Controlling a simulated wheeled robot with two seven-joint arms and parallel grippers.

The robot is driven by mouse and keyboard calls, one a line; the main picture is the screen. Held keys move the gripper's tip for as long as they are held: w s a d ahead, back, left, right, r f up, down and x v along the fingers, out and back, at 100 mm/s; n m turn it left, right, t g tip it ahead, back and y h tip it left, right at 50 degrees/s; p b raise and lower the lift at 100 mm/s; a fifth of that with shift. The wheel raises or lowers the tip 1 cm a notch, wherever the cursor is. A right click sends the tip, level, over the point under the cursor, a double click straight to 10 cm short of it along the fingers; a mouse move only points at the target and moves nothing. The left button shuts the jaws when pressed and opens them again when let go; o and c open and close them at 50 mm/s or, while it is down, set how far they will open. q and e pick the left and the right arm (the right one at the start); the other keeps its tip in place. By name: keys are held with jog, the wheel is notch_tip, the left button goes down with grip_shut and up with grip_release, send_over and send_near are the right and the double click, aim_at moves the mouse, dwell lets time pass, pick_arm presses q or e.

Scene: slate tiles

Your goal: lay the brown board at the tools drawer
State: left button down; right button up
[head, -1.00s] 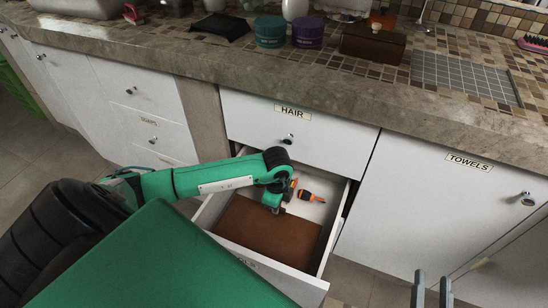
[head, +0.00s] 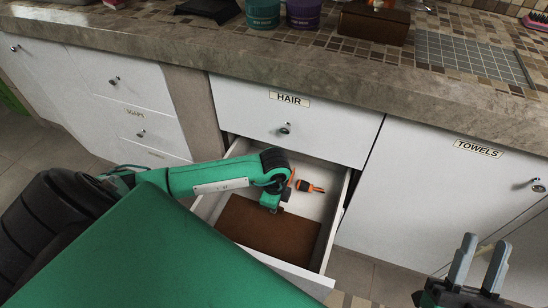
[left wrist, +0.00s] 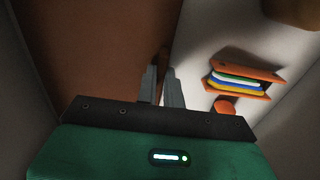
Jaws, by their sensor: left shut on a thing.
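The brown board (head: 268,228) is in the front part of the open white drawer (head: 340,208) under the HAIR drawer. It looks flat, but I cannot tell whether it rests fully on the drawer floor. My left gripper (head: 272,207) reaches down at the board's back edge. In the left wrist view, my left gripper's fingers (left wrist: 161,88) are close together at the edge of the board (left wrist: 95,50), shut on it. The open drawer's label is hidden behind my green body. My right gripper (head: 479,262) is open and empty at the lower right, in front of the cabinets.
An orange tool with coloured layers (left wrist: 238,75) shows in the left wrist view. The shut HAIR drawer (head: 245,108) overhangs the drawer's back. The TOWELS door (head: 430,200) is shut at right.

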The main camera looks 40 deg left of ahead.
pick_arm(q)
jog(key=shift+f, duration=0.1)
jog(key=c, duration=2)
grip_release()
jog(key=shift+f, duration=0.1)
jog(key=o, duration=0.5)
jog(key=shift+c, duration=0.2)
